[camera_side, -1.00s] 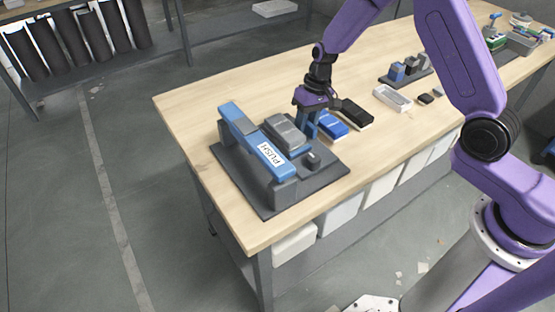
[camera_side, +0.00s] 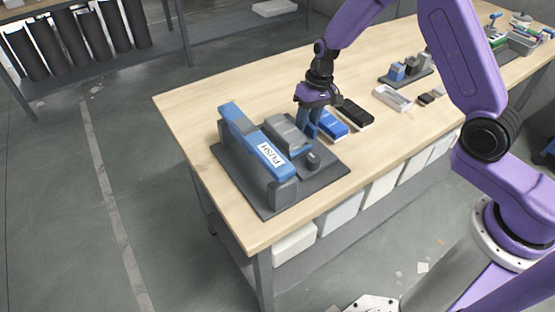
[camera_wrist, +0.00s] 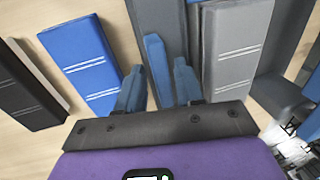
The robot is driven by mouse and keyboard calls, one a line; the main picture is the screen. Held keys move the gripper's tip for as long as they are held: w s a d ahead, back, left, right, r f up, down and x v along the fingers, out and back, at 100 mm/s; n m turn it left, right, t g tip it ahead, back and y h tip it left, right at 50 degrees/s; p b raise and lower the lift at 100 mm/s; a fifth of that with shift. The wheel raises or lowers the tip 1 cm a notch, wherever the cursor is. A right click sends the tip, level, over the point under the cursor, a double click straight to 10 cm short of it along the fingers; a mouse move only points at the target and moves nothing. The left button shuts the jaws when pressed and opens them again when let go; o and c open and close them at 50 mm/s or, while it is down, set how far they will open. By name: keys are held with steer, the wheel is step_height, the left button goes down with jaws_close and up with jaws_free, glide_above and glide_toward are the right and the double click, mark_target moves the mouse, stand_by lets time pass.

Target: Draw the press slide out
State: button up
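The press (camera_side: 258,143) stands on a dark grey base plate (camera_side: 238,180) at the table's near left corner. Its long blue bar carries a PUSH label. A light grey block (camera_side: 287,132) with pale lines sits beside the bar, and also shows in the wrist view (camera_wrist: 235,45). My gripper (camera_side: 310,135) points down just right of the grey block. In the wrist view its blue fingers (camera_wrist: 160,85) are apart, with a blue strip between them that I cannot identify. Contact with the slide cannot be made out.
A blue block (camera_side: 331,125) and a black block (camera_side: 354,114) lie close to the right of my gripper. A pale tray (camera_side: 392,97) and a dark rack with small blocks (camera_side: 405,70) are farther right. The table behind the press is clear.

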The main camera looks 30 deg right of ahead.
steer(key=shift+a+r, duration=0.15)
steer(key=shift+r, duration=2.75)
steer(key=shift+r, duration=0.1)
steer(key=shift+s+a+r, duration=0.1)
steer(key=shift+s, duration=0.05)
steer(key=s+a+r+n+h, duration=0.1)
steer(key=s+r+n, duration=0.2)
steer(key=s, duration=0.5)
steer(key=s+a+r+n, duration=0.2)
steer(key=s+r+n, duration=0.15)
steer(key=s, duration=0.45)
steer(key=s+d+r+n, duration=0.1)
steer(key=s+d+n, duration=0.2)
steer(key=s, duration=0.6)
steer(key=s+d+r+n, duration=0.1)
steer(key=s+d+n, duration=0.2)
steer(key=s, duration=0.5)
steer(key=shift+s+d+r+h, duration=0.25)
steer(key=shift+s+d+h, duration=0.15)
steer(key=shift+d, duration=0.25)
